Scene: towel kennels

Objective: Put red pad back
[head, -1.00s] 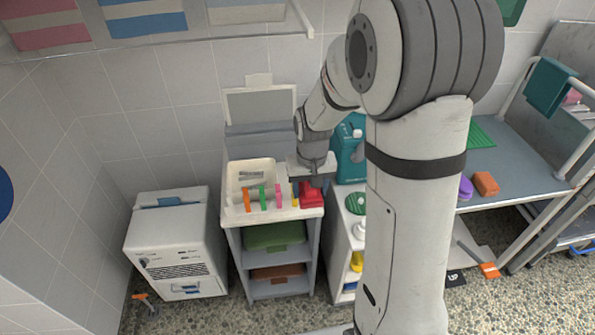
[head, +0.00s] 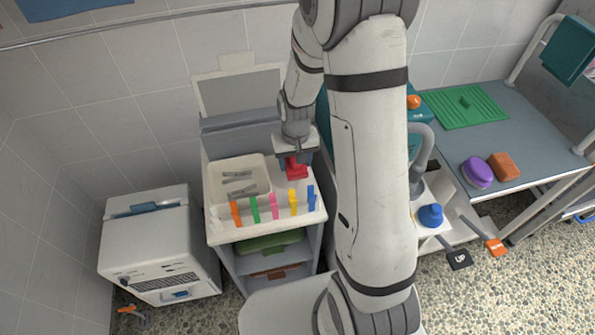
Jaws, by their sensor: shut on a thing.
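The red pad (head: 297,172) is at the right part of the white cart top (head: 312,217), just behind the row of coloured clips in the picture. My gripper (head: 296,157) points down over it and is shut on it. The fingertips are small and partly hidden by the red pad and the wrist. I cannot tell whether the pad touches the cart top or hangs just above it.
A tray with grey tools (head: 240,184) and several upright clips (head: 274,206) are close by. A white cabinet (head: 160,240) stands left. On the right, a table holds a green mat (head: 465,106), a purple pad (head: 477,172) and an orange block (head: 504,166).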

